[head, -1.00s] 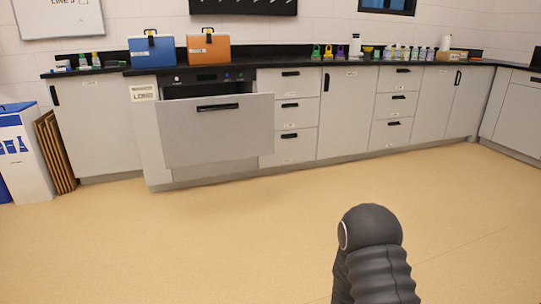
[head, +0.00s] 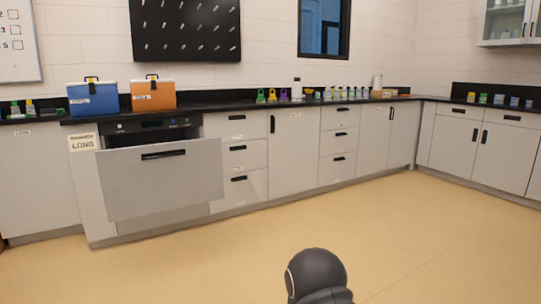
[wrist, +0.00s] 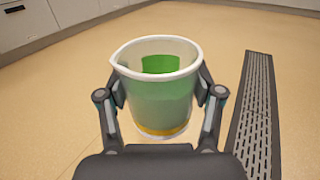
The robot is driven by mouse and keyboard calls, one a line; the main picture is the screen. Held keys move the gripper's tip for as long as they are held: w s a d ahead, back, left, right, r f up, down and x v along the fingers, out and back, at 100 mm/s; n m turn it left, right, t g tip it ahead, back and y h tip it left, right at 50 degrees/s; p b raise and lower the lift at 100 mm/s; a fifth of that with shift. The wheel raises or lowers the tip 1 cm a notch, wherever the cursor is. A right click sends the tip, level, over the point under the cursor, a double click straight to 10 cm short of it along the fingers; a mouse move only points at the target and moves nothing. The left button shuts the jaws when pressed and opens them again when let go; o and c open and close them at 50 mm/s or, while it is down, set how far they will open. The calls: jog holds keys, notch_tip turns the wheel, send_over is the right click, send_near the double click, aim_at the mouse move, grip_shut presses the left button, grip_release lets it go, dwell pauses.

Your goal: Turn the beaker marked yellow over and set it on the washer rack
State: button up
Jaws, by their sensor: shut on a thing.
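My gripper (wrist: 160,98) is shut on a beaker (wrist: 158,105) in the wrist view, with a finger on each side of it. The beaker has a white spouted rim, a greenish see-through wall and a yellow-orange band near its base. Its mouth faces up, and a green patch shows inside; I cannot tell if that is liquid. The washer (head: 160,180) stands at the left of the head view, its front door tilted partly open. Its rack is hidden behind the door. The head view shows only a dark part of my arm, not the gripper.
A blue box (head: 93,98) and an orange box (head: 153,94) stand on the counter above the washer. Coloured bottles (head: 272,95) line the counter further right. Open tan floor (head: 200,260) lies before the cabinets. A dark perforated strip (wrist: 257,120) lies right of the beaker.

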jog(key=shift+w+a+n+y, duration=0.1)
jog(key=shift+a+n+y, duration=0.2)
jog(key=shift+a+y, duration=0.1)
jog(key=shift+n+t+y, duration=0.6)
jog(key=shift+y, duration=0.3)
jog(key=r, duration=0.1)
jog(key=w+r, duration=0.1)
jog(key=r, duration=0.1)
jog(key=a+r, duration=0.1)
jog(key=shift+w+r, duration=0.15)
jog(key=shift+r, duration=0.25)
notch_tip(320, 180, up, 9)
jog(key=d, duration=0.2)
jog(key=shift+w+d+f, duration=0.15)
jog(key=shift+w+d, duration=0.05)
jog(key=shift+w, duration=0.25)
jog(key=shift+d, duration=0.1)
